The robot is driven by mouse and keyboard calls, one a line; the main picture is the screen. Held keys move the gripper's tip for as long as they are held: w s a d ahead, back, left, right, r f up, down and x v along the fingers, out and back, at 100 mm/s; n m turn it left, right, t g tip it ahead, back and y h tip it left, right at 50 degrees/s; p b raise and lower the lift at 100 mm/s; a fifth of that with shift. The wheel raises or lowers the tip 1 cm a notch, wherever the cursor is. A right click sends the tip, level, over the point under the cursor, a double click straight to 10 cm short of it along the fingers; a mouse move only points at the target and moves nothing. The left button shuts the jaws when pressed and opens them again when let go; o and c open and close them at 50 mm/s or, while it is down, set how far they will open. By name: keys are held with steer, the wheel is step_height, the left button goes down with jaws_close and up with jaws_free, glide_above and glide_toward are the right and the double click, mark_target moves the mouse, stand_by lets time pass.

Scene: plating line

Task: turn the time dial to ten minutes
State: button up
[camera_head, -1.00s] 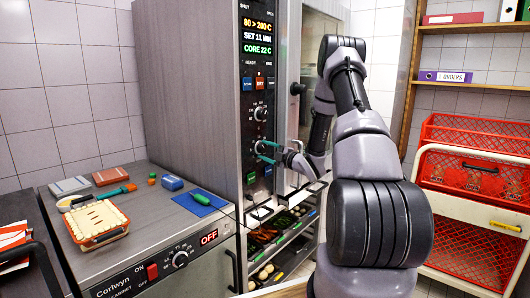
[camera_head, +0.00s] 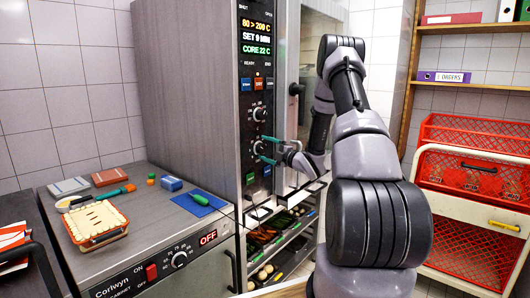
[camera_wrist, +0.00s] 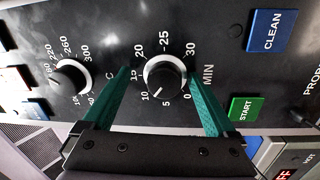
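The time dial (camera_wrist: 164,76) is a black knob with a white ring and minute marks, facing my wrist camera. Its pointer is between 5 and 10, nearer 10. In the head view the time dial (camera_head: 258,147) is the lower knob on the tall oven's panel.
The temperature dial (camera_wrist: 70,77) is beside the time dial. A green START button (camera_wrist: 241,109) and blue CLEAN button (camera_wrist: 270,31) are close to the right finger. Left of the oven, a cabinet top (camera_head: 150,218) holds a pie and tools. Red crates (camera_head: 470,170) are at right.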

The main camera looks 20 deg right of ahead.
steer(key=shift+a+f, duration=0.1)
steer(key=shift+f, duration=0.1)
steer(key=shift+s, duration=0.15)
steer(key=shift+s+d+f, duration=0.1)
steer(key=shift+s+d, duration=0.15)
steer(key=shift+s, duration=0.05)
steer(key=r+v, duration=0.1)
steer(key=v, duration=0.8)
steer(key=shift+s+f, duration=0.4)
steer(key=shift+d+f, duration=0.1)
steer(key=shift+d, duration=0.05)
